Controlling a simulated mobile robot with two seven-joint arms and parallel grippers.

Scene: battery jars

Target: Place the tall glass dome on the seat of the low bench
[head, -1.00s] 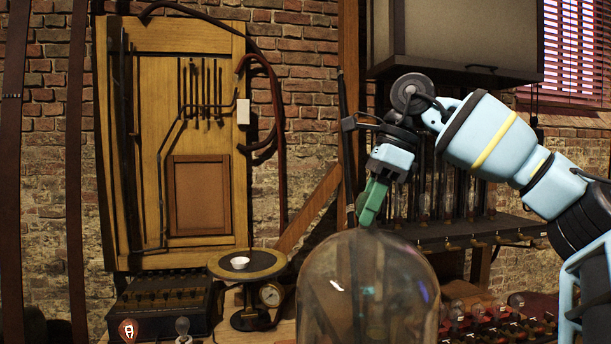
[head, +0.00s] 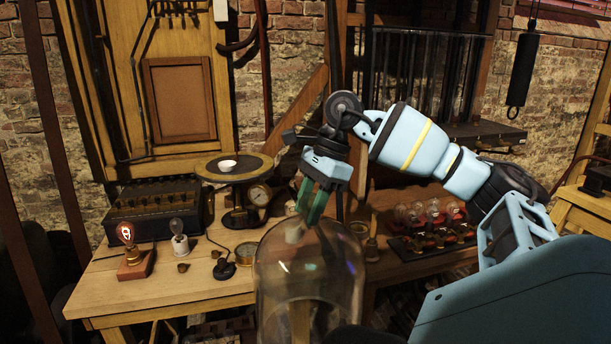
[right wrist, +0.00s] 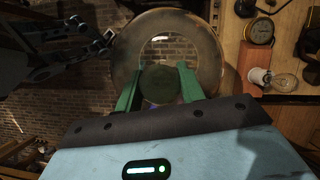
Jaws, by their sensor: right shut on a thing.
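The tall glass dome (head: 310,275) is clear, with a rounded top, and hangs upright in front of the workbench in the head view. Its lower end is cut off by the frame edge. My right gripper (head: 313,207) is over its top with green fingers pointing down, shut on the dome's top. In the right wrist view the dome (right wrist: 128,45) is a round glass ring beyond the fingers (right wrist: 160,88), with a dark greenish round knob between them. I cannot make out the low bench for certain.
Behind the dome, the wooden workbench (head: 165,295) carries a red-based bulb (head: 130,250), a black box (head: 155,207), a round stand (head: 233,173) with a white dish, and a gauge (head: 258,195). A rack of bulbs (head: 430,230) stands right. Pale wooden furniture (head: 585,215) shows at the right edge.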

